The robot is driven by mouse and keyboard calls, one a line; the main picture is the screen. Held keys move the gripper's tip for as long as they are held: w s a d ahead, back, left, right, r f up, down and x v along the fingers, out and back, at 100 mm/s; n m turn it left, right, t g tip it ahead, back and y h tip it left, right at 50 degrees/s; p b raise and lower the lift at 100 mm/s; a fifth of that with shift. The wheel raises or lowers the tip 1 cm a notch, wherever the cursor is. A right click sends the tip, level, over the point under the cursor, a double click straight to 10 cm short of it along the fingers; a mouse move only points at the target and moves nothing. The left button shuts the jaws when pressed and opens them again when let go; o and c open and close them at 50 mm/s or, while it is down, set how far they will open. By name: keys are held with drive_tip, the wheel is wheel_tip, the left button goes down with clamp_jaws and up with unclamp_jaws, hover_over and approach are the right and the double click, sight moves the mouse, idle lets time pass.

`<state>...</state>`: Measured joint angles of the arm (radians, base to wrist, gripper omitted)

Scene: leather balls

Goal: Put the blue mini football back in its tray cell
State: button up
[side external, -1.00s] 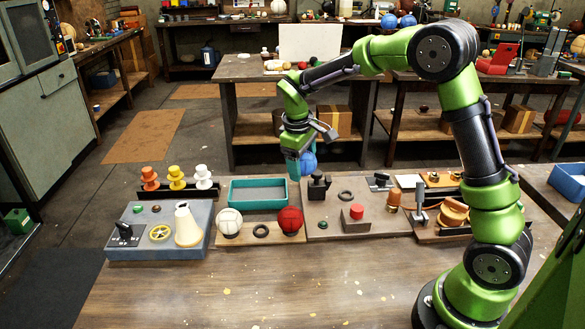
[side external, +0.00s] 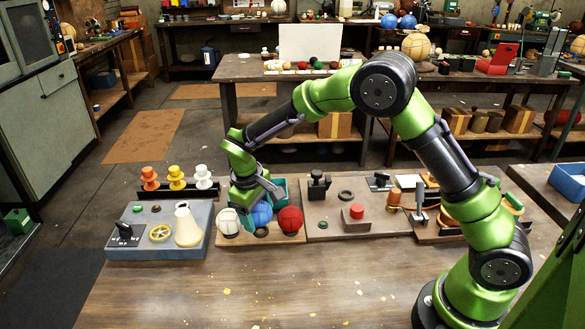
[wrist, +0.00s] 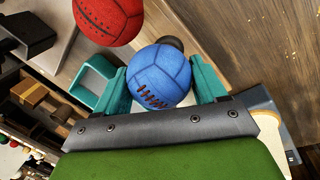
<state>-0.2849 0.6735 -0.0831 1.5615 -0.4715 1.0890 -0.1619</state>
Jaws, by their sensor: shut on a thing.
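The blue mini football (side external: 261,214) is between the teal fingers of my gripper (side external: 254,217), which is shut on it. It also shows in the wrist view (wrist: 158,75), with brown lacing facing the camera. The wooden tray (side external: 233,240) holds a white ball (side external: 228,222) at left and a red ball (side external: 290,220) at right. Between them is the dark ring of the middle cell (side external: 261,232), with no ball seated in it. The blue ball hangs just above and behind this ring. The ball partly hides the ring in the wrist view (wrist: 172,43).
A teal open bin (side external: 279,189) stands behind the tray, partly hidden by my arm. A grey control panel with a cream cone (side external: 187,226) is at left. A brown board with a red button (side external: 357,211) is at right. The front tabletop is clear.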

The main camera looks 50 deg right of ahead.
drive_tip(key=shift+f, duration=0.85)
drive_tip(key=shift+f, duration=0.25)
drive_tip(key=o, duration=1.2)
